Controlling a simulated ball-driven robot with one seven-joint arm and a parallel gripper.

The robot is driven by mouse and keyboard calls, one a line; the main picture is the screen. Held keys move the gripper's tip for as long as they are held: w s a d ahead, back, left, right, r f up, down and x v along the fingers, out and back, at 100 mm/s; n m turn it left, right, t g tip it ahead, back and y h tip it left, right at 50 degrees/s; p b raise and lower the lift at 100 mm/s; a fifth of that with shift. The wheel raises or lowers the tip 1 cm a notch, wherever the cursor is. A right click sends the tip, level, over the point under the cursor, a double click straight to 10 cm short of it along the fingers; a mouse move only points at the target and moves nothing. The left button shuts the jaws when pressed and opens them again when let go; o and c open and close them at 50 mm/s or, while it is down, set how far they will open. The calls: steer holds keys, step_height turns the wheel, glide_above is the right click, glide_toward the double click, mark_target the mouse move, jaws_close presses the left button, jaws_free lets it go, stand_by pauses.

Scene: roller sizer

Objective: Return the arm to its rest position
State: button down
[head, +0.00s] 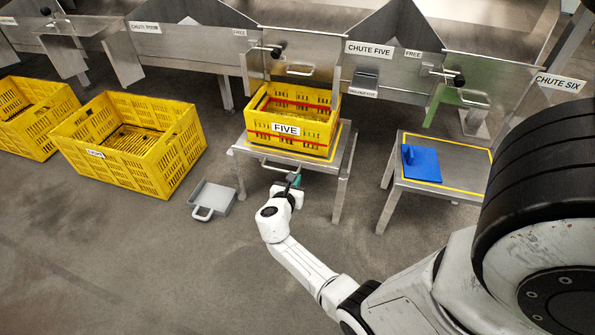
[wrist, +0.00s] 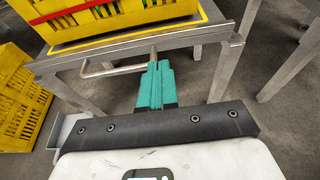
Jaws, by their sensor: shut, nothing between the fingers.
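My gripper (head: 293,181) is at the end of my white arm, in front of the metal stand (head: 341,183) that bears the yellow crate labelled FIVE (head: 312,141). In the wrist view its teal fingers (wrist: 156,84) are together with nothing between them. They point toward the stand's bar handle (wrist: 104,71), and the tips overlap the handle's right end in the picture. I cannot tell whether they touch it. The arm is stretched out forward from my body.
A grey scoop-like tray (head: 211,198) lies on the floor left of the stand. Yellow crates (head: 160,178) stand further left. A second stand (head: 437,190) at right bears a blue object (head: 421,163). Metal chutes (head: 383,50) line the back. The floor at front left is clear.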

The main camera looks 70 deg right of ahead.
steer(key=p+v, duration=0.1)
steer(key=v, duration=0.5)
steer(key=shift+p, duration=0.4)
steer(key=shift+f, duration=0.1)
